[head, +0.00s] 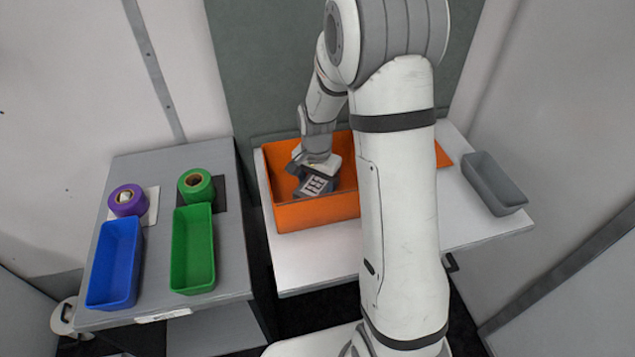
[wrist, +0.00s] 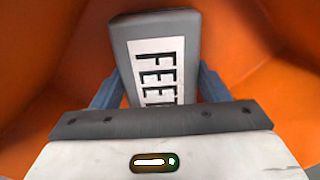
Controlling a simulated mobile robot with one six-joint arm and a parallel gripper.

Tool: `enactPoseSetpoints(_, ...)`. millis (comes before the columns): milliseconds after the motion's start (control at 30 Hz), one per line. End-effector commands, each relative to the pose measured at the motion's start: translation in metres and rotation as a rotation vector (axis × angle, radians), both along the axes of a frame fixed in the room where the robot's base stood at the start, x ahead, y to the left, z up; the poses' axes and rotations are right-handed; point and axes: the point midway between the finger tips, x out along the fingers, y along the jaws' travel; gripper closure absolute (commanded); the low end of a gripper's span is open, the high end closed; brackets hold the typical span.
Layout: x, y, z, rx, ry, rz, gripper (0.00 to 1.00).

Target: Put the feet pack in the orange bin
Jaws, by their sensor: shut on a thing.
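The feet pack (wrist: 155,58) is a grey block with a white label whose visible letters read "FEET", its end hidden by my gripper's body in the wrist view. My gripper (wrist: 155,90) is shut on it, with a blue-grey finger on each side. In the head view the feet pack (head: 316,186) and my gripper (head: 318,178) are inside the outline of the orange bin (head: 318,214), low between its walls. Orange walls surround the pack in the wrist view. I cannot tell whether the pack touches the bin's floor. My arm hides the bin's right part.
The bin stands on a white table (head: 300,262); a grey tray (head: 494,184) is at its right end. On the grey table (head: 150,240) to the left are a blue tray (head: 115,262), a green tray (head: 193,250), a purple roll (head: 127,201) and a green roll (head: 196,186).

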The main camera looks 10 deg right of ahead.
Motion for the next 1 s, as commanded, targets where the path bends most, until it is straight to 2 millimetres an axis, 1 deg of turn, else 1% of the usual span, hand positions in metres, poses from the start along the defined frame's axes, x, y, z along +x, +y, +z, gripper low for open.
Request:
enactPoseSetpoints(33, 0.0, 0.0, -0.003, 0.0, 0.0, 0.0, 0.59)
enactPoseSetpoints(67, 0.0, 0.0, -0.002, 0.0, 0.0, 0.0, 0.3)
enactPoseSetpoints(300, 0.0, 0.0, -0.001, 0.0, 0.0, 0.001, 0.1)
enactPoseSetpoints(533, 0.0, 0.0, -0.001, 0.0, 0.0, 0.001, 0.1)
enactPoseSetpoints(667, 0.001, 0.001, 0.007, 0.0, -0.001, 0.001, 0.1)
enactPoseSetpoints(767, 0.001, 0.001, 0.023, 0.0, -0.004, 0.001, 0.1)
enactPoseSetpoints(1000, 0.001, 0.001, 0.076, 0.0, -0.004, 0.002, 0.1)
